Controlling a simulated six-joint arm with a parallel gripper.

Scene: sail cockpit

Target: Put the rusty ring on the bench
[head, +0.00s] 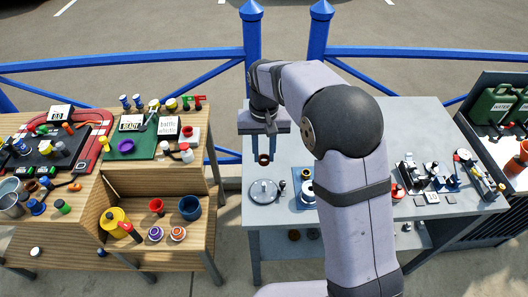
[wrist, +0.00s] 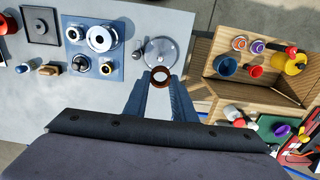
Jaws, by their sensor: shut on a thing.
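The rusty ring (wrist: 160,77), brown with a pale open centre, sits between the fingertips of my gripper (wrist: 158,88) in the wrist view. The fingers are shut on it. In the head view the ring (head: 264,160) shows small and dark below my gripper (head: 265,152), over the grey bench (head: 275,222) near its left side. It appears held above the bench top, though the exact height is hard to tell. A round silver disc with a knob (head: 264,191) lies on the bench close by; it also shows just beyond the ring in the wrist view (wrist: 160,52).
A blue mat (wrist: 92,65) with several metal rings lies beside the disc. More small parts crowd the bench's right side. A wooden two-level stand (head: 160,185) with cups and rings is at the left, across a gap. Blue railings (head: 120,62) run behind. The bench's far left part looks clear.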

